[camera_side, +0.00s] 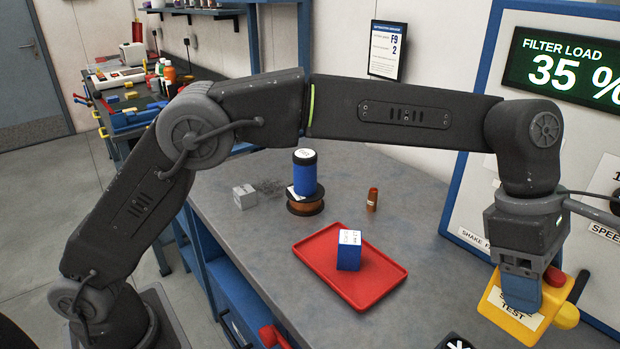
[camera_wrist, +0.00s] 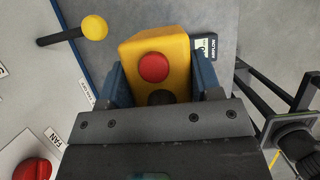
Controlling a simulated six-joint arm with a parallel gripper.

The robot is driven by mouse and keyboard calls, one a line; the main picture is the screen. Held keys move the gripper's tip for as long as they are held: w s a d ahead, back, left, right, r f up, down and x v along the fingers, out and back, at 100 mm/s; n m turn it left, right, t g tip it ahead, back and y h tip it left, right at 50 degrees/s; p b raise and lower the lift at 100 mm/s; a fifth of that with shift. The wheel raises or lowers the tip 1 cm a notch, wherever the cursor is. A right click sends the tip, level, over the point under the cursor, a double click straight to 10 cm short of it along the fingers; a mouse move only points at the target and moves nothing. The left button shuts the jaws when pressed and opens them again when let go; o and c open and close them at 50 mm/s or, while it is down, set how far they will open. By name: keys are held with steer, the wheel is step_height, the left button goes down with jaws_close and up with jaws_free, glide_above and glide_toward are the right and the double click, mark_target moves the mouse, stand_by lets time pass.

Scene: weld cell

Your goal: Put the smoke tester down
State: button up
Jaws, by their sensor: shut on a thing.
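The smoke tester (camera_side: 507,308) is a yellow box with a "TEST" label. It shows at the lower right of the side view, by the right end of the grey bench. My gripper (camera_side: 522,292) points down and is shut on it. In the wrist view the yellow smoke tester (camera_wrist: 175,45) lies between my two blue fingers (camera_wrist: 161,82), with a red button and a dark button facing the camera. Its underside is hidden, so I cannot tell whether it touches the bench.
A red tray (camera_side: 385,281) with a blue cube (camera_side: 349,256) lies mid-bench. Behind are a blue canister (camera_side: 305,178) on a spool (camera_side: 305,207), a copper-coloured nozzle (camera_side: 372,200) and a grey block (camera_side: 244,197). A blue-framed panel with a display (camera_side: 570,66) stands at right.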

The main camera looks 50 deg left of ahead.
step_height(320, 180, up, 7)
steer(key=w+a+n+t, duration=0.1)
steer(key=w+a+n, duration=0.3)
steer(key=a, duration=0.7)
steer(key=w+a+r+n+t+y, duration=0.1)
steer(key=w+a, duration=0.4)
steer(key=a, duration=0.7)
steer(key=w+a+n+t, duration=0.1)
steer(key=w+a+n, duration=0.3)
steer(key=a, duration=0.7)
steer(key=s+a+n+t+y, duration=0.1)
steer(key=s+a+n, duration=0.15)
steer(key=a, duration=1.15)
steer(key=s+a+n+y, duration=0.1)
steer(key=s+a+n, duration=0.15)
steer(key=a, duration=1.15)
steer(key=s+a+n+y, duration=0.2)
steer(key=s+a+n, duration=0.2)
steer(key=s+a, duration=0.75)
steer(key=shift+t, duration=0.3)
steer(key=shift+w+a+f, duration=0.3)
steer(key=shift+f, duration=3.35)
steer(key=shift+w+a+f, duration=0.3)
steer(key=shift+w+f, duration=0.05)
steer(key=shift+f, duration=3.3)
steer(key=shift+w+a+f, duration=0.3)
steer(key=shift+f, duration=3.35)
